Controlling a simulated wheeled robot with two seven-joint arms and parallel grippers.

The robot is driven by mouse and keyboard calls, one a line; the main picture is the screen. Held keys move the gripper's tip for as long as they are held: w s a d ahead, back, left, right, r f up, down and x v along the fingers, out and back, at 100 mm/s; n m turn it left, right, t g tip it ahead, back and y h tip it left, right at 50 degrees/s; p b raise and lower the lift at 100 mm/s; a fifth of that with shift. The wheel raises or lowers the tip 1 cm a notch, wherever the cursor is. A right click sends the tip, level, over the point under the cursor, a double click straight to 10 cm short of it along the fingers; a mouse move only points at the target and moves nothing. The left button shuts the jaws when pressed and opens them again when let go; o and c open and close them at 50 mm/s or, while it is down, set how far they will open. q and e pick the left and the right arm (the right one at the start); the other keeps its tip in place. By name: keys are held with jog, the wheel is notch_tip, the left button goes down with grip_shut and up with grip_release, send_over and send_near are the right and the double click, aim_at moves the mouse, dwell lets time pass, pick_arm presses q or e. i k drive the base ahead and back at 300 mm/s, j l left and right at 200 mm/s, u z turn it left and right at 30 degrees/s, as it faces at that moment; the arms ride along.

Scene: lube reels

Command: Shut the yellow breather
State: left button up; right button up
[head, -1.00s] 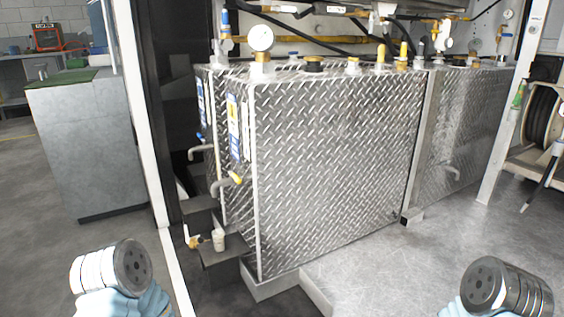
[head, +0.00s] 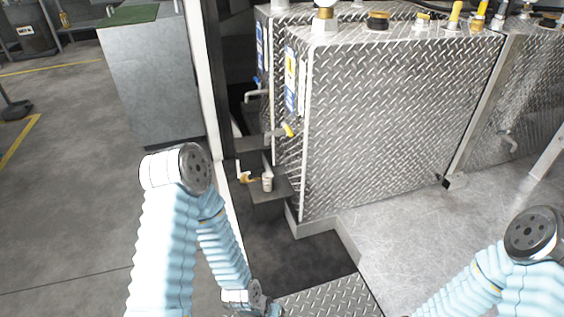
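Two upright yellow fittings stand on the tank top near the upper edge of the head view: a yellow fitting (head: 455,15) and, to its right, another yellow fitting (head: 479,14). I cannot tell which one is the breather, or whether it is open or shut. A yellow-handled tap (head: 288,130) sits on the tank's left end. My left arm is bent at the lower left, its forearm reaching down to the bottom edge; no gripper fingers show. My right arm is at the lower right, its gripper out of view. Both arms are well below and apart from the tank top.
The diamond-plate tank (head: 390,120) fills the middle and right.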

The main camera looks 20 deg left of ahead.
aim_at(422, 19)
jog(key=l+u, duration=0.15)
jog(key=u, duration=0.25)
jog(key=i+l+u, duration=0.1)
jog(key=u, duration=0.35)
jog(key=l+u, duration=0.25)
jog(key=u, duration=0.15)
jog(key=l+u, duration=0.2)
jog(key=l, duration=0.3)
jog(key=l+u, duration=0.25)
jog(key=l, duration=0.3)
jog(key=k+l+u, duration=0.2)
jog(key=l, duration=0.3)
jog(key=k+l+u, duration=0.2)
jog(key=l, duration=0.3)
jog(key=k+l, duration=0.1)
jog(key=l, duration=0.35)
jog(key=k+l, duration=0.1)
jog(key=l, duration=0.35)
jog(key=k+l, duration=0.15)
jog(key=l, duration=0.3)
jog(key=k+l, duration=0.1)
jog(key=l, duration=0.35)
jog(key=k+l+u, duration=0.1)
jog(key=l, duration=0.35)
